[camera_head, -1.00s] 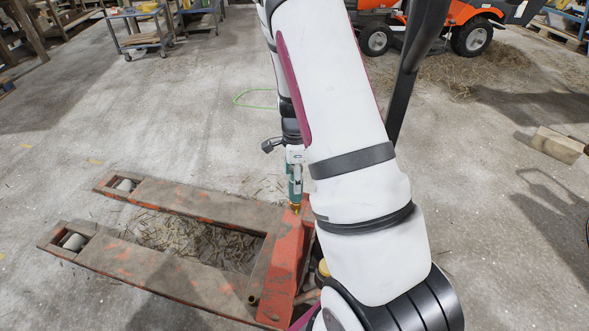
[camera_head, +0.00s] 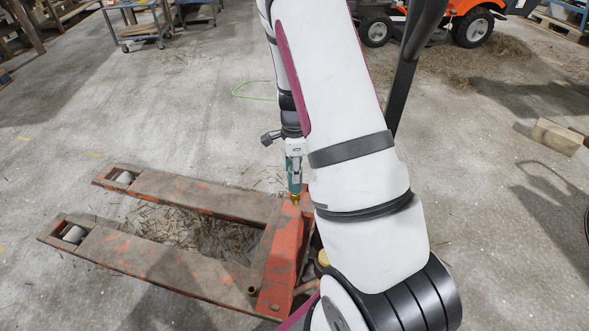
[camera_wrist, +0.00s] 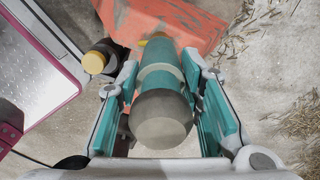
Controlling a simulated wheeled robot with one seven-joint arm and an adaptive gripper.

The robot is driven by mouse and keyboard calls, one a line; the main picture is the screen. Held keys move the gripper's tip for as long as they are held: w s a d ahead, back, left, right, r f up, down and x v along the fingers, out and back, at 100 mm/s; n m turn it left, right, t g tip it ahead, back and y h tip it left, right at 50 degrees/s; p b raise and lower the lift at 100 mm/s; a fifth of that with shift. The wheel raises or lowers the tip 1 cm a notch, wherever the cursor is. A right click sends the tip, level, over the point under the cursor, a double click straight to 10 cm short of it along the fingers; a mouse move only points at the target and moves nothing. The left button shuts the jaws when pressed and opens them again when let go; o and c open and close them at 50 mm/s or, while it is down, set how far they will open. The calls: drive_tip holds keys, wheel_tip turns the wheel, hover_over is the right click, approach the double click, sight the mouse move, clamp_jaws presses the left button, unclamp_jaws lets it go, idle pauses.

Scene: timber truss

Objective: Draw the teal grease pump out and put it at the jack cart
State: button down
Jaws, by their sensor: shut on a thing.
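The teal grease pump (camera_head: 294,178) hangs roughly upright in my gripper (camera_head: 294,158), with a brass-coloured lower end over the upright part of the orange pallet jack (camera_head: 285,258). I cannot tell whether they touch. In the wrist view, the two teal-faced fingers (camera_wrist: 162,72) are shut on either side of the pump (camera_wrist: 162,95), whose rounded grey end faces the camera. A blue wheeled trolley (camera_head: 141,31) stands on the floor at the upper left. I cannot tell which of these is the jack cart. My arm hides part of the pallet jack.
A dark bottle-like thing with a yellow cap (camera_wrist: 95,62) is left of the pump in the wrist view. A green hose loop (camera_head: 250,82) lies on the floor. An orange mower (camera_head: 470,22) and a timber block (camera_head: 557,136) are at right. Open concrete lies between jack and trolley.

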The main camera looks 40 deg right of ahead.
drive_tip(key=shift+r+p, duration=0.6)
drive_tip(key=shift+r, duration=0.05)
idle(0.4)
drive_tip(key=c, duration=1.9)
unclamp_jaws()
clamp_jaws()
drive_tip(key=shift+r, duration=0.1)
drive_tip(key=shift+r+p, duration=1.4)
drive_tip(key=shift+r, duration=0.05)
drive_tip(key=shift+a, duration=0.1)
